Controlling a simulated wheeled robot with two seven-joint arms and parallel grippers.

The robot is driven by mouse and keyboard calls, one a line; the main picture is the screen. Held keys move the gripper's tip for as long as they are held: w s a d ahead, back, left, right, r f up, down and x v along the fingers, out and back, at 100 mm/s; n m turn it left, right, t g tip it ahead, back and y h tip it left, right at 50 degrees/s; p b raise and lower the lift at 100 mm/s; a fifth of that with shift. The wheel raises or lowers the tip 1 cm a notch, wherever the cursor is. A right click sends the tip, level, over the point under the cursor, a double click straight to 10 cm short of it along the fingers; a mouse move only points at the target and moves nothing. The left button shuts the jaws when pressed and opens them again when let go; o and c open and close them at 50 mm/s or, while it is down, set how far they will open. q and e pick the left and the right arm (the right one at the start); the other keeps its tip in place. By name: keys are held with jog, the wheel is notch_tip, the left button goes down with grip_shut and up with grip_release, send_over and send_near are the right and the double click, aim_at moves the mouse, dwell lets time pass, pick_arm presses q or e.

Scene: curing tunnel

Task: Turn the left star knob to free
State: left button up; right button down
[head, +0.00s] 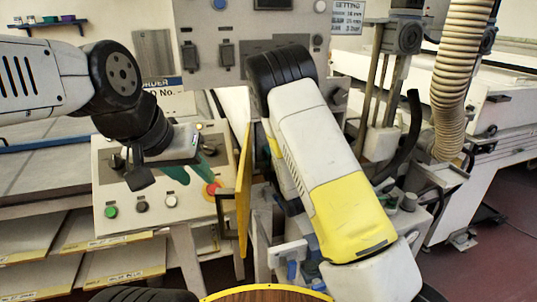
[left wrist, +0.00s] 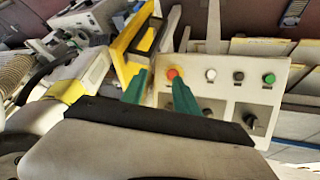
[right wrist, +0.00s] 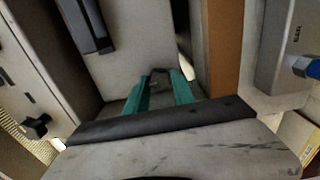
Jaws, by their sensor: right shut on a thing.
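My right gripper (right wrist: 160,83) is shut on a small dark knob-like part (right wrist: 157,73) in a narrow grey recess. Its exact shape is partly hidden by the fingers, so I cannot tell whether it is the left star knob. A separate black star-shaped knob (right wrist: 37,127) shows at the left of the right wrist view. In the head view my right arm covers its own gripper. My left gripper (head: 186,168) hangs over the control panel (head: 155,222). Its green fingers are apart and empty in the left wrist view (left wrist: 160,88).
The panel carries a red stop button (head: 213,190) and a green button (head: 110,212). A yellow upright plate (head: 243,190) stands between the panel and my right arm. A ribbed hose (head: 459,80) hangs at right. A blue knob (right wrist: 305,66) shows in the right wrist view.

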jog(key=c, duration=1.1)
grip_release()
jog(key=shift+s, duration=0.1)
jog(key=v, duration=0.7)
jog(key=shift+s, duration=0.3)
jog(key=shift+d, duration=0.1)
